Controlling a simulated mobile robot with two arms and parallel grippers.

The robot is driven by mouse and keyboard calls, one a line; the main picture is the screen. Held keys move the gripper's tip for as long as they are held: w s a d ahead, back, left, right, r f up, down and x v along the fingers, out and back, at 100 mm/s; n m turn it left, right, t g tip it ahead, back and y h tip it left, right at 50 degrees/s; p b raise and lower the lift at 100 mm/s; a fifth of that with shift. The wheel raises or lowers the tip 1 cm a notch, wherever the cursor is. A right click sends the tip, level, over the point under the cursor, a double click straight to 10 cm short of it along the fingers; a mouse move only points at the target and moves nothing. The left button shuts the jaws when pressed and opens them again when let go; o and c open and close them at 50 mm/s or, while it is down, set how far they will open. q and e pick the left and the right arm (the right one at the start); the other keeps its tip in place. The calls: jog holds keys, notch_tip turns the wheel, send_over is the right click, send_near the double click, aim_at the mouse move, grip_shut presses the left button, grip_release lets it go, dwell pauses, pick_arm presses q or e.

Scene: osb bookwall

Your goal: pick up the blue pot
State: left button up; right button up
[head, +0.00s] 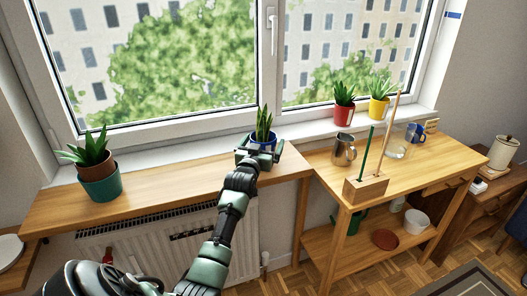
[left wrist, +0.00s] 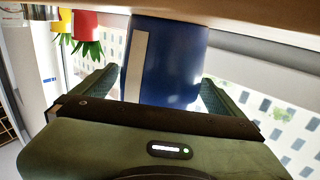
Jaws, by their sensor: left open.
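The blue pot (head: 264,142) holds a spiky green plant (head: 264,122) and stands at the back of the wooden shelf under the window. My left gripper (head: 258,153) is at the pot's near side and hides part of it. In the left wrist view, which looks turned over, the blue pot (left wrist: 166,60) with a pale vertical strip sits between the two open fingers. Gaps show between at least part of the fingers and the pot; I cannot tell whether either touches it. My right gripper is not in view.
A teal pot (head: 101,187) with a plant stands at the shelf's left. Red (head: 343,114) and yellow (head: 378,108) pots stand on the windowsill. A metal mug (head: 344,150) and wooden block (head: 366,188) with upright sticks are on the right table. The shelf between is clear.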

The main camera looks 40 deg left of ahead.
pick_arm(q)
jog(key=c, duration=1.8)
jog(key=shift+r, duration=0.15)
jog(key=shift+c, duration=0.8)
jog(key=shift+r, duration=0.15)
